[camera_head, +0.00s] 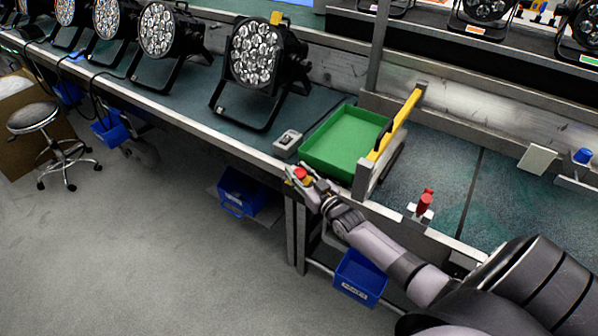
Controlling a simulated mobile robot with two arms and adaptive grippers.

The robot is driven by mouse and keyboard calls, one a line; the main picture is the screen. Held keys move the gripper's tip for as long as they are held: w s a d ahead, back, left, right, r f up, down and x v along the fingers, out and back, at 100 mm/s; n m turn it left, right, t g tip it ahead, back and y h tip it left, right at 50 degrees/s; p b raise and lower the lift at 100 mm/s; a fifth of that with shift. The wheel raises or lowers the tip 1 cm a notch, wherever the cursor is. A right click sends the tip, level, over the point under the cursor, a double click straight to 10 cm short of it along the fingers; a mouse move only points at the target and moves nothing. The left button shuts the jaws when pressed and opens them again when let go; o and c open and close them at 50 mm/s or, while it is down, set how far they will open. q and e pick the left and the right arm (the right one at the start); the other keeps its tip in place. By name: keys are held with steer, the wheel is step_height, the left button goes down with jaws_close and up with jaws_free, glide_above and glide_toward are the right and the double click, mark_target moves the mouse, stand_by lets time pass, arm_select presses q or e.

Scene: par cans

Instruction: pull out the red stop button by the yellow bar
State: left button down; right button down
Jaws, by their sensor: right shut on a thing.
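The red stop button (299,173) sits at the front edge of the bench, to the left of the yellow bar (396,124), with a little yellow showing around it. My right gripper (306,177) reaches it from the lower right and is shut on the red stop button. The fingers hide part of the button and its mount. The yellow bar slants along the top of a metal bracket beside the green tray. My left gripper is not in view.
A green tray (309,164) lies on the bench (190,100) just behind my gripper. A small grey switch box (287,140) is left of it. Blue bins (357,283) hang below.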

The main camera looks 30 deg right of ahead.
steer(key=shift+r, duration=0.55)
steer(key=c, duration=1.4)
jaws_free()
steer(key=shift+c, duration=0.2)
steer(key=shift+o, duration=1.4)
steer(key=shift+f, duration=0.1)
steer(key=shift+s, duration=0.1)
steer(key=s, duration=1.2)
steer(key=shift+w+a, duration=0.1)
